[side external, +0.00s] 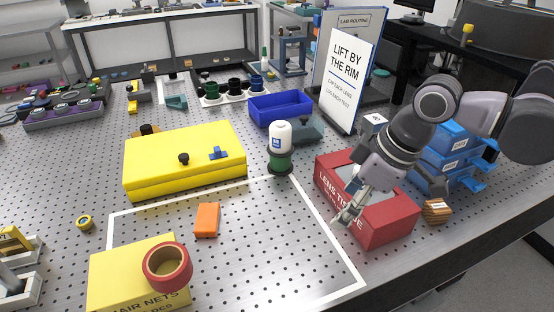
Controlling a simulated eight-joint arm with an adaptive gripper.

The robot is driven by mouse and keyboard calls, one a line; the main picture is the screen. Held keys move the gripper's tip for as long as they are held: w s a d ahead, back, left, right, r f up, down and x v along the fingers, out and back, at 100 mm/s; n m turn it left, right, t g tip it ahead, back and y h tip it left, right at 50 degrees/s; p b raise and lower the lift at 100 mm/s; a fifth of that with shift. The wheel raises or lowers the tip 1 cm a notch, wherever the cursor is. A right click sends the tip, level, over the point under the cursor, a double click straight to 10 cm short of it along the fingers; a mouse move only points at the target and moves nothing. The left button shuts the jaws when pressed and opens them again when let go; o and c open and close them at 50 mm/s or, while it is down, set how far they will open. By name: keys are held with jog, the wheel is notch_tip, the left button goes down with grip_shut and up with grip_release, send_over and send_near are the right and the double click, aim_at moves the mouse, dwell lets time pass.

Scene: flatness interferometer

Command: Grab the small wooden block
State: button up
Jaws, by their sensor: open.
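A small wooden block (437,212) with a striped brown face sits on the perforated table at the right, just right of the red lens tissue box (390,228). My gripper (347,212) is open and empty. It points down in front of the red box in the picture and overlaps its printed face, to the left of the wooden block. I cannot tell whether the fingers touch the box. Part of the box is hidden behind my gripper and wrist.
Blue drawers (447,150) stand behind the wooden block. An orange block (207,219) lies inside the white outline. A yellow case (185,160), a bottle (280,137), a hair nets box (115,270) with a red tape roll (167,266) and an upright sign (347,75) stand around.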

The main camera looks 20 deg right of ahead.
aim_at(439, 205)
jog(key=d+n, duration=0.1)
jog(key=d, duration=0.4)
jog(key=w+d+n+g+h, duration=0.1)
jog(key=d, duration=0.4)
jog(key=d+n, duration=0.1)
jog(key=d, duration=0.4)
jog(key=shift+w+d+f+n+h, duration=0.1)
jog(key=shift+w+n+h, duration=0.05)
jog(key=shift+n+h, duration=0.2)
jog(key=s+d+n, duration=0.1)
jog(key=d, duration=0.2)
jog(key=s+d+n+g, duration=0.1)
jog(key=d, duration=0.2)
jog(key=s+d+n+g, duration=0.1)
jog(key=d, duration=0.3)
jog(key=shift+f+h, duration=0.25)
jog(key=shift+f, duration=0.15)
jog(key=shift+w+a+f, duration=0.1)
jog(key=shift+w+f, duration=0.05)
jog(key=shift+f, duration=4.7)
jog(key=c, duration=1.2)
